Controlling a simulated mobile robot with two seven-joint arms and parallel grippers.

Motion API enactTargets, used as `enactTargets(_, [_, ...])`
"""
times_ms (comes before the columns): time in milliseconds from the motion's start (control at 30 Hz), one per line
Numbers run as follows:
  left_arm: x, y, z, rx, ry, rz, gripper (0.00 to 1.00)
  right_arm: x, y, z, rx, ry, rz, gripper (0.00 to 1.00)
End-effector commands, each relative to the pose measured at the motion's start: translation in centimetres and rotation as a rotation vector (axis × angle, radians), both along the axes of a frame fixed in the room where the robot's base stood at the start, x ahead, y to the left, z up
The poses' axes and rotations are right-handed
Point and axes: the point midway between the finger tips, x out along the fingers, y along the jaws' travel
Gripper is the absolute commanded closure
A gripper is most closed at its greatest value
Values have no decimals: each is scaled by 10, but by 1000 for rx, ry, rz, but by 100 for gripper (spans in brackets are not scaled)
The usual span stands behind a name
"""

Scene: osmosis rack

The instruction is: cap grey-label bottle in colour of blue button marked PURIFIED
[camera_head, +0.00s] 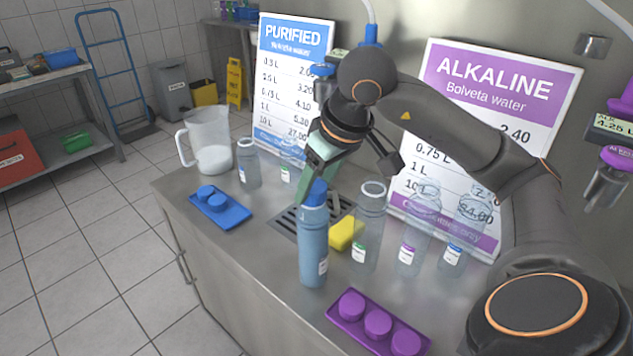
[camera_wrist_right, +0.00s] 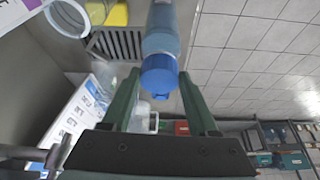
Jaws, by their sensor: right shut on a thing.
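A bottle full of bluish water (camera_head: 313,250) stands upright near the counter's front edge; its small label is pale, its colour hard to tell. A blue cap (camera_head: 316,192) sits on its mouth and also shows in the wrist view (camera_wrist_right: 159,76). My right gripper (camera_head: 318,172) is shut on the cap from above; its green fingers lie either side of it in the wrist view. A blue tray (camera_head: 236,218) at the left holds two blue caps (camera_head: 206,193). The blue PURIFIED sign (camera_head: 292,75) stands behind. I cannot make out the marked button. My left gripper is not in view.
A purple tray (camera_head: 338,325) with three purple caps lies at the front right. Empty bottles (camera_head: 369,225) stand behind the filled one and to its right. A yellow sponge (camera_head: 342,233) lies by the drain grate. A clear jug (camera_head: 208,140) stands at the back left.

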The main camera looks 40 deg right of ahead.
Motion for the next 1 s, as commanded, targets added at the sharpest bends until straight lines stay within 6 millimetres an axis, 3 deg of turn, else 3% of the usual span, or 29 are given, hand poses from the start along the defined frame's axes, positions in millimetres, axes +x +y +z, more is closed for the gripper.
enactTargets(933, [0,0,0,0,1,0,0,-2,1,-4,-1,15,4,93])
enactTargets(967, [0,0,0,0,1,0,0,-2,1,-3,-1,14,4,37])
enactTargets(1000, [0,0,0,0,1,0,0,-1,1,-3,0,13,3,32])
